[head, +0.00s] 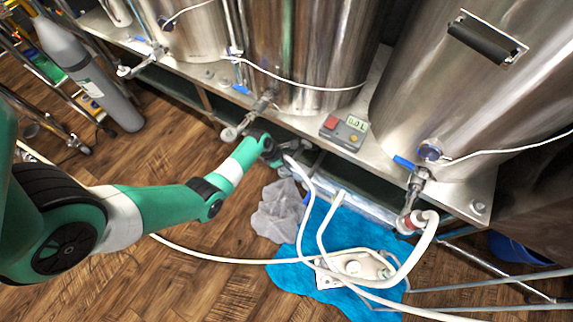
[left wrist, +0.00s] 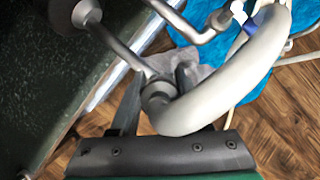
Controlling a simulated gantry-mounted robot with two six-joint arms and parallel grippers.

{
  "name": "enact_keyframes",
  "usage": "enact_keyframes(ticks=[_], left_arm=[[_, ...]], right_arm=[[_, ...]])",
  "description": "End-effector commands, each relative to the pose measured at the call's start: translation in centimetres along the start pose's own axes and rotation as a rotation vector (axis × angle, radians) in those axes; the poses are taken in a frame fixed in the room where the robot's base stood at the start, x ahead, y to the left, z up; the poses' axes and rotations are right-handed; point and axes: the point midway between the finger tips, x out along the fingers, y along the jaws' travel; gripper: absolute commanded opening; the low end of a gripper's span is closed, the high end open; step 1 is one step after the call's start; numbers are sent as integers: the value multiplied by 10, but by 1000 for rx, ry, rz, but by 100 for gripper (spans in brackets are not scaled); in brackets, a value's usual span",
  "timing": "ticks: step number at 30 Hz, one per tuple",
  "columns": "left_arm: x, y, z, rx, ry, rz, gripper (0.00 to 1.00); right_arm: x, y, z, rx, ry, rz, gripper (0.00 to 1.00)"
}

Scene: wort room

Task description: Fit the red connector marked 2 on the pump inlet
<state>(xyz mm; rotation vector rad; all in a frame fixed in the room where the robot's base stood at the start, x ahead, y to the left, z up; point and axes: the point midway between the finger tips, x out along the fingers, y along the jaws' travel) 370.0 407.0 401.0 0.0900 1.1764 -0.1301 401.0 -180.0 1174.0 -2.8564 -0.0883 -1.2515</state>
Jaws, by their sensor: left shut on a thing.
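My left gripper (head: 283,152) is at the front edge of the kettle stand, below the middle kettle's valve. In the left wrist view the left gripper (left wrist: 158,92) is shut on the grey end of a thick white hose (left wrist: 228,85). I see no red and no mark on that end. A reddish connector (head: 406,223) is at a hose end under the right kettle's valve; its mark cannot be read. The white pump (head: 358,266) lies on a blue cloth (head: 300,270) on the floor. Hoses partly cover it, and I cannot make out its inlet. My right gripper is not in view.
Steel kettles stand on a metal stand, with valves (head: 416,182) sticking out in front. A grey rag (head: 277,212) lies beside the blue cloth. White hoses cross the floor. A gas cylinder (head: 88,75) is at the left.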

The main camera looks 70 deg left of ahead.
Motion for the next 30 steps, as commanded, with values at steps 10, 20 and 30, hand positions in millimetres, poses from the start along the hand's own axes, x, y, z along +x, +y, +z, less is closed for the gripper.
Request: enact_keyframes(ticks=[10,20,30], left_arm=[[7,0,-2,0,-1,1,0],[7,0,-3,0,-1,1,81],[-4,0,-2,-1,0,1,81]], right_arm=[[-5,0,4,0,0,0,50],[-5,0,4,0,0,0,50],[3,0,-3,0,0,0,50]])
